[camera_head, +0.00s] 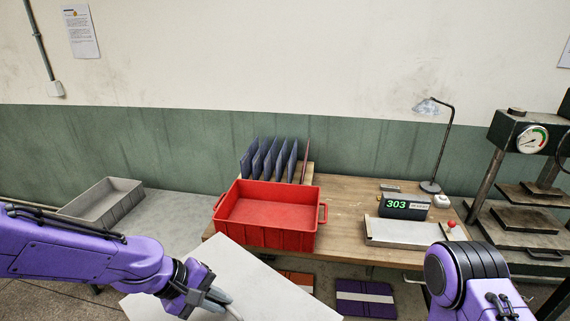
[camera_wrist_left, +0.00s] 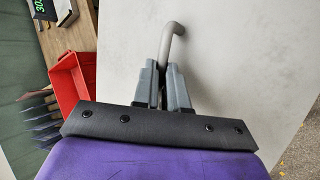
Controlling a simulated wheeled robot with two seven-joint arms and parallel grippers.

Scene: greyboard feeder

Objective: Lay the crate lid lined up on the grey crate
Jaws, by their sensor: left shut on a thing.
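The crate lid (camera_head: 245,285) is a flat pale grey panel, held tilted at the bottom middle of the head view. My left gripper (camera_head: 219,297) is shut on the lid's bent grey handle. The wrist view shows the handle (camera_wrist_left: 172,40) rising between the fingers of the left gripper (camera_wrist_left: 165,85), with the lid (camera_wrist_left: 245,60) filling the background. The grey crate (camera_head: 112,207) stands open and apart from the lid, on a grey surface at the left. Only my right arm shows at the lower right; its gripper is out of view.
An open red crate (camera_head: 265,239) stands on the wooden table (camera_head: 350,200), between the grey crate and a display (camera_head: 404,205). Dark blue dividers (camera_head: 268,158) stand behind it. A lamp (camera_head: 440,140) and a press (camera_head: 530,200) are at the right.

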